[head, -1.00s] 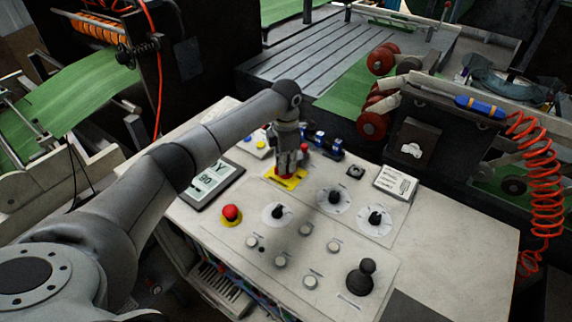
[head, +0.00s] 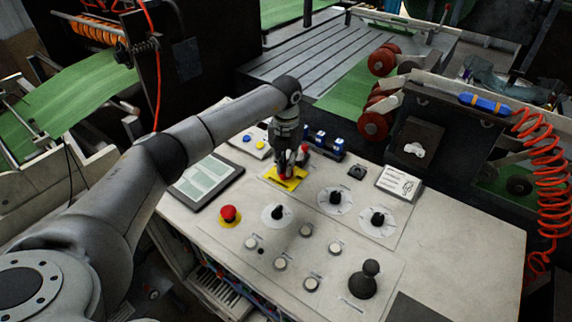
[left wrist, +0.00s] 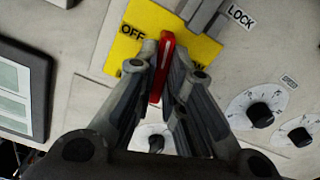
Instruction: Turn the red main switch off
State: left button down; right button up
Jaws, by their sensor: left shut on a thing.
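The red main switch handle (left wrist: 165,62) stands between the fingers of my left gripper (head: 288,168). In the left wrist view the gripper is shut on the handle, with one finger on each side. The handle is nearly upright in that view, leaning slightly. Its yellow plate (left wrist: 122,48) carries the word OFF to the left of the handle. Fingers cover most of the lettering at right. In the head view the yellow plate (head: 288,184) shows below the gripper, and the fingers mostly hide the handle. My right gripper is in neither view.
A red emergency button (head: 229,214) and black dials (head: 279,213) sit nearer on the white console (head: 480,245). A black joystick (head: 364,278) stands at the front right. A tablet-like screen (head: 205,180) lies left of the switch. A grey LOCK bracket (left wrist: 204,15) adjoins the plate.

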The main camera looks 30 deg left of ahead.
pick_arm(q)
jog(key=n, duration=0.5)
jog(key=shift+r, duration=0.15)
jog(key=shift+n, duration=0.4)
jog(key=c, duration=1.5)
grip_release()
notch_tip(320, 180, up, 12)
jog(key=shift+f, duration=0.1)
